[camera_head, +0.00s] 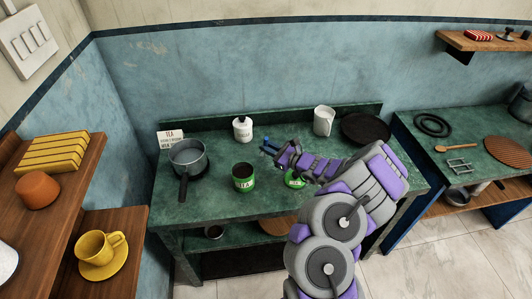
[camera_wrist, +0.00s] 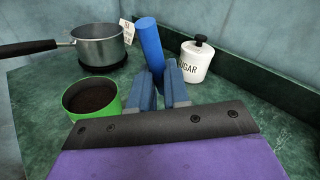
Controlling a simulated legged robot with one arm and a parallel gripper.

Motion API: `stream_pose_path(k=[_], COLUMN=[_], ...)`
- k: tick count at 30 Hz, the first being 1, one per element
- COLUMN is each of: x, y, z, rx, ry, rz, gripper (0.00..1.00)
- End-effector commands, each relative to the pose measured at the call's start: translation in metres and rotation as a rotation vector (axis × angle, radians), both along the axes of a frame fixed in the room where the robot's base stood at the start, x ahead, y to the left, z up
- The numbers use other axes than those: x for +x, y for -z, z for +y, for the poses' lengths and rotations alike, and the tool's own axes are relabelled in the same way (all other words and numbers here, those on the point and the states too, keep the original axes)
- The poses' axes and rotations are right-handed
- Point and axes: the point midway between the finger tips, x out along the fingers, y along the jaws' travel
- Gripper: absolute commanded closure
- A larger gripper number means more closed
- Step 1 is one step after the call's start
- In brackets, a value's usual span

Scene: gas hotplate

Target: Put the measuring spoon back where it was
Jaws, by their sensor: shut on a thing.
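My gripper (camera_wrist: 162,84) is shut on the blue measuring spoon (camera_wrist: 149,46). Its thick blue cylindrical part sticks up beyond the fingers, tilted slightly left; the rest is hidden by the jaws. In the head view, my gripper (camera_head: 273,150) is above the green counter (camera_head: 215,205), behind and right of the green TEA tin (camera_head: 243,184). A small blue bit of the spoon (camera_head: 266,140) shows at the fingertips. The open TEA tin, full of dark tea, also shows left of the fingers in the wrist view (camera_wrist: 75,115).
A pot (camera_head: 188,158) stands left, near a tea sign (camera_head: 170,139). A white sugar jar (camera_head: 243,130) is behind my gripper. A second green tin (camera_head: 295,182) is partly hidden by my arm. A white canister (camera_head: 324,121) and dark pan (camera_head: 366,129) stand at back right.

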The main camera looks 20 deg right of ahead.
Motion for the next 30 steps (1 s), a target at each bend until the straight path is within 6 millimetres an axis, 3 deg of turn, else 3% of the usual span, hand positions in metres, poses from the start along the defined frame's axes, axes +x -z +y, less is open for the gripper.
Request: stream_pose_path(k=[6, 10, 17, 23, 24, 30], x=[0.025, 0.027, 0.026, 0.026, 0.026, 0.026], y=[0.002, 0.007, 0.038, 0.038, 0.038, 0.037], z=[-0.003, -0.003, -0.001, -0.003, -0.003, -0.003], rx=[-0.001, 0.001, -0.001, 0.0, 0.0, 0.001], ry=[0.0, 0.0, 0.001, 0.0, 0.0, 0.001], rz=[-0.003, -0.003, 0.003, 0.001, 0.001, 0.0], gripper=[1.0, 1.0, 1.0, 1.0, 0.81, 0.62])
